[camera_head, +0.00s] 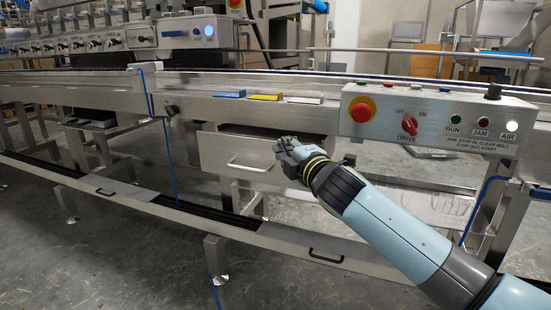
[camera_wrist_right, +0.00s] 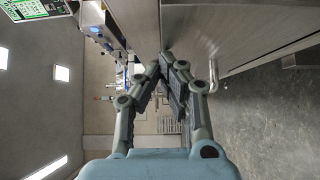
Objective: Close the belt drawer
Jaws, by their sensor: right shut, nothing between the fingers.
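The belt drawer (camera_head: 222,152) is a grey metal drawer under the conveyor bed, with a bar handle (camera_head: 248,167) on its front. A dark gap shows above its front panel, and the front appears to stand out from the frame. My right gripper (camera_head: 282,146) is shut and empty, close by the right end of the drawer front; I cannot tell whether it touches. In the right wrist view its shut fingertips (camera_wrist_right: 168,60) are beside a grey metal panel, with a pale curved handle (camera_wrist_right: 213,76) to their right. My left gripper is not in view.
A control box (camera_head: 440,118) with a red stop button (camera_head: 361,110) is above and right of my right gripper. Blue, yellow and white blocks (camera_head: 265,97) lie on the ledge above the drawer. A low rail (camera_head: 150,205) with black handles runs in front.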

